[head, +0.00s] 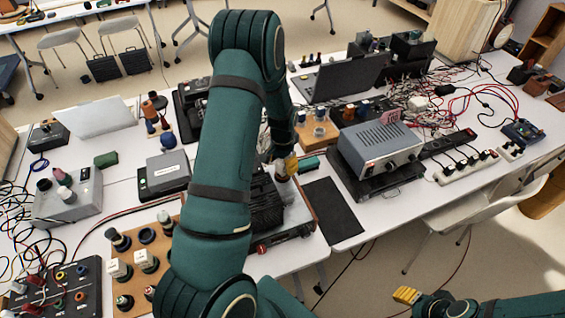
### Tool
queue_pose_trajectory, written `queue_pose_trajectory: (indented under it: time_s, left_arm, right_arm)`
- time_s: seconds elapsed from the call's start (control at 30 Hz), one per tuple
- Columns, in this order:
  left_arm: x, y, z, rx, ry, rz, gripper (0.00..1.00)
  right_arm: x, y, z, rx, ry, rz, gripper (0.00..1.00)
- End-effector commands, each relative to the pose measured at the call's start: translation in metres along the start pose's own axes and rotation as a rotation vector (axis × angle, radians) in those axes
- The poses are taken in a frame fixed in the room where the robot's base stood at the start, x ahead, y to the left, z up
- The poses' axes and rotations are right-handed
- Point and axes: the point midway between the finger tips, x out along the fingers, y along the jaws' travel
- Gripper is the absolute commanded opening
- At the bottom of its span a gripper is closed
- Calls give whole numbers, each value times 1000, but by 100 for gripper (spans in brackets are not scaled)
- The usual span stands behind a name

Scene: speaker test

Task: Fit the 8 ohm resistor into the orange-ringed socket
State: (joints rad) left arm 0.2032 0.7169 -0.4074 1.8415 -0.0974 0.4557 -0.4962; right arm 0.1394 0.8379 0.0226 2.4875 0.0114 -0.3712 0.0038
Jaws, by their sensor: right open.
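My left gripper (288,165) is past the end of my dark green arm, low over the table beside a dark device; its yellow fingertip pad shows, but the arm hides much of it. A small pale piece is at its tip; I cannot tell whether it is gripped. My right gripper (407,295) is at the lower right, open, above the floor and away from the table. A wooden board (130,285) at the lower left carries several round sockets and upright cylindrical parts. I cannot make out which part is the 8 ohm resistor or which socket has an orange ring.
A black panel (60,296) with coloured terminals and a grey box (68,196) are at the left. A grey power unit (380,147), a laptop (345,77) and tangled red cables crowd the right. A dark mat (333,212) lies bare by the front edge. A white chair (480,215) is at the right.

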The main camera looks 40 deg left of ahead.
Motion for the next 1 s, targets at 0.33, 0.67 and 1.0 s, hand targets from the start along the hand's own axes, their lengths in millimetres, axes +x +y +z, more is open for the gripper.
queue_pose_trajectory:
  time_s: [0.33, 0.67, 1.0]
  left_arm:
    - [-8, 0, 0, 0, 0, 0, 61]
    - [-71, 0, -1, 1, 6, -2, 61]
    - [-121, 0, 0, 0, 2, 0, 61]
  right_arm:
    - [-7, -2, -1, 0, 0, -1, 47]
    - [-11, -4, -1, 0, 0, -2, 47]
    - [-15, -5, -2, 0, 0, -3, 47]
